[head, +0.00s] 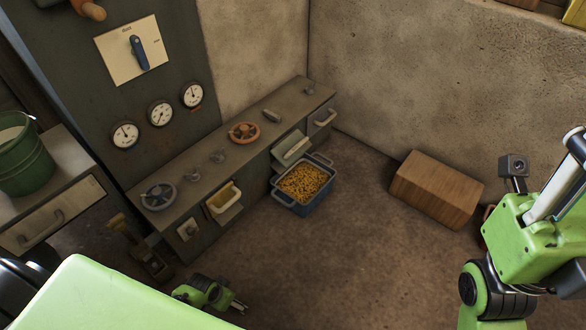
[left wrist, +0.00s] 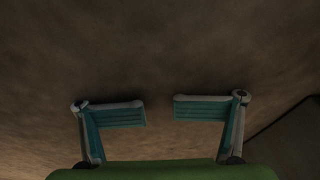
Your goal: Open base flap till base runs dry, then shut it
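A long low grey console (head: 160,170) runs along the wall, with several flaps in its front. One flap (head: 293,148) stands tilted out above a blue crate (head: 290,204) filled with small yellow-orange pieces. Another flap opening with a yellow tray (head: 224,196) shows nearer to me. I cannot read any label that tells which one is the base flap. My left gripper (head: 237,305) is low over the floor, apart from the console. In the left wrist view its fingers (left wrist: 160,109) are apart with nothing between them. My right arm shows at the right; its gripper is out of view.
A red handwheel (head: 244,132) and a grey handwheel (head: 158,195) are on the console top. A wooden box (head: 437,188) stands by the far wall. A green bucket (head: 24,165) stands on a cabinet at left. The middle floor is clear.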

